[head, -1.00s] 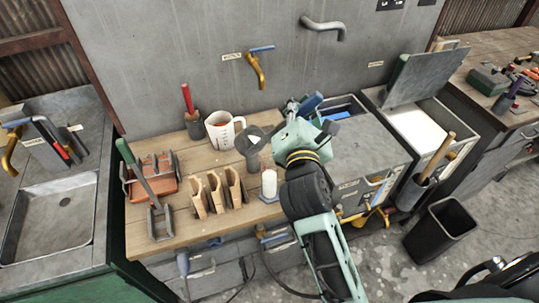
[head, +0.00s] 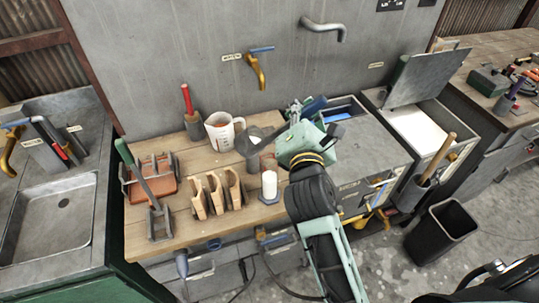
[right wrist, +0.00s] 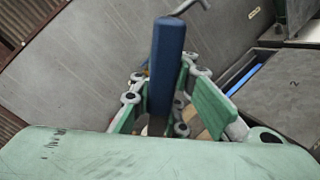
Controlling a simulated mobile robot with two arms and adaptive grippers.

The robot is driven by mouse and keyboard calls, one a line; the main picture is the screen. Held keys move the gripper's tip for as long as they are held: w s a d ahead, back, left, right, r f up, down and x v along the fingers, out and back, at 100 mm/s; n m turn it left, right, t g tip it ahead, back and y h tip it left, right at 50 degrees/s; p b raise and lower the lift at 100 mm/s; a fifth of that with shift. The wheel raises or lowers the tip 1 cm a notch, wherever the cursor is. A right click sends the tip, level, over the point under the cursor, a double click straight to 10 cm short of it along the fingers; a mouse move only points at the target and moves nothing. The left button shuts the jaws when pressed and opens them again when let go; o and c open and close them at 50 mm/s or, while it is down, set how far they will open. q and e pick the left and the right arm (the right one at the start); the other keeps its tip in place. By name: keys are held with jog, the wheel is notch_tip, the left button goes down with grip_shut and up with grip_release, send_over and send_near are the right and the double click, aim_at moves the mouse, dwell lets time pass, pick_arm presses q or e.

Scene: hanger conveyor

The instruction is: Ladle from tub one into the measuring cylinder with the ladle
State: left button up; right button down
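My right gripper (head: 303,114) is above the right end of the wooden bench. In the right wrist view its fingers stand on both sides of a blue handle (right wrist: 167,62) and appear closed on it; it also shows in the head view (head: 314,106). I take it as the ladle's; its bowl is not clear. A grey, funnel-shaped piece (head: 250,142) is left of the gripper. A white cylinder (head: 269,184) on a small grey-blue base stands in front; I cannot tell which is the measuring cylinder. A tub with blue contents (head: 338,117) lies behind the gripper. My left gripper is not in view.
A white jug (head: 221,132) with markings stands at the bench's back, beside a red-handled tool (head: 188,104). Wooden racks (head: 216,195) stand in front. A lid marked 2 (right wrist: 293,84) lies right of the gripper. An open tub with white contents (head: 416,130) is farther right.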

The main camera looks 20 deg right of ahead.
jog(key=shift+s+d+f+m+b, duration=0.1)
jog(key=shift+d+f+m+b, duration=0.15)
jog(key=shift+m+b, duration=0.1)
jog(key=shift+d, duration=0.1)
dwell(0.5)
jog(key=shift+s+d+f+m+b, duration=0.1)
jog(key=shift+d+f+m+b, duration=0.15)
jog(key=shift+f+b, duration=0.1)
dwell(0.4)
jog(key=shift+s+d+f+m+b, duration=0.1)
jog(key=shift+d+f+m+b, duration=0.2)
jog(key=shift+f+m+b, duration=0.1)
dwell(0.3)
jog(key=shift+s+d+f+m+b, duration=0.1)
jog(key=shift+d+f+m+b, duration=0.2)
jog(key=shift+b, duration=0.15)
